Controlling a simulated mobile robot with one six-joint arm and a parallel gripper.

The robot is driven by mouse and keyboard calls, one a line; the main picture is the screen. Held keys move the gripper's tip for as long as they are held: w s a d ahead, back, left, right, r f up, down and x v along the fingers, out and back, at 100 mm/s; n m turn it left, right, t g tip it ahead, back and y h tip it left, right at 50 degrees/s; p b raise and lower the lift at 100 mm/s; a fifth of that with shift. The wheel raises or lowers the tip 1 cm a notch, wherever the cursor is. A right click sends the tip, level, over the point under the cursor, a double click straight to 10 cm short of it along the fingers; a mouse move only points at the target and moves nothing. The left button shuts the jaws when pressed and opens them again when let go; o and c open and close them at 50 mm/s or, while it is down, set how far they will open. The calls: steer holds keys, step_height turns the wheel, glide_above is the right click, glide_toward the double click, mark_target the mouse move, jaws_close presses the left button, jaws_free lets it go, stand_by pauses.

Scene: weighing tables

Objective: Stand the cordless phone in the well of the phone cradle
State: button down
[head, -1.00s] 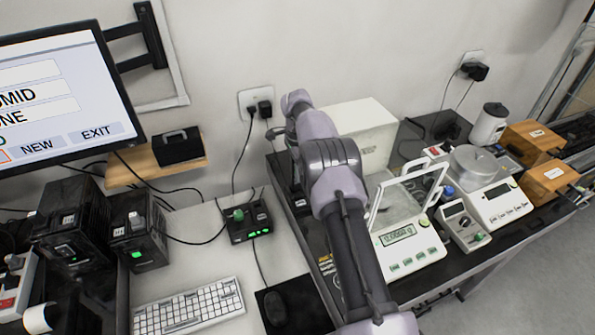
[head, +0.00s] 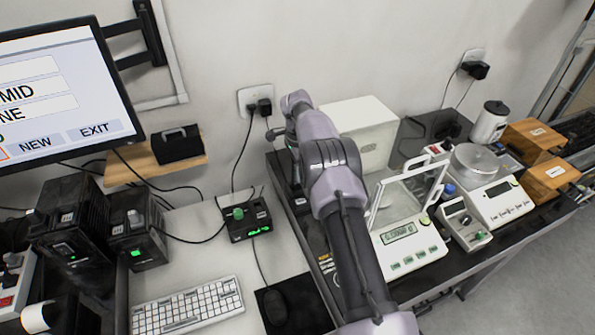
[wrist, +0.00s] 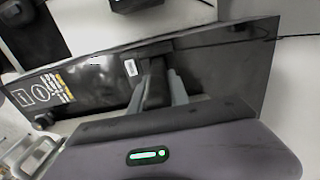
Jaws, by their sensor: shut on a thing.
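My gripper (wrist: 158,88) shows in the wrist view with its two grey fingers closed on a dark, narrow object, which I take to be the cordless phone (wrist: 155,88). It is over the black table top. A dark block with a small white label (wrist: 130,68) lies just beyond the fingertips and looks like the phone cradle. Its well cannot be made out. Whether the phone touches it or is above it, I cannot tell. In the head view my arm hides most of the gripper, phone and cradle, at the far left end of the black table.
The black table (head: 312,240) carries a white box (head: 372,118), a balance with a glass door (head: 408,238) and a round-pan scale (head: 495,200) to the right.

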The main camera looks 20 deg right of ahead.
steer(key=shift+f+b, duration=0.65)
steer(key=shift+f, duration=0.25)
steer(key=c, duration=0.6)
jaws_free()
steer(key=shift+r+p, duration=2.6)
steer(key=shift+r, duration=1.25)
steer(key=shift+f, duration=0.1)
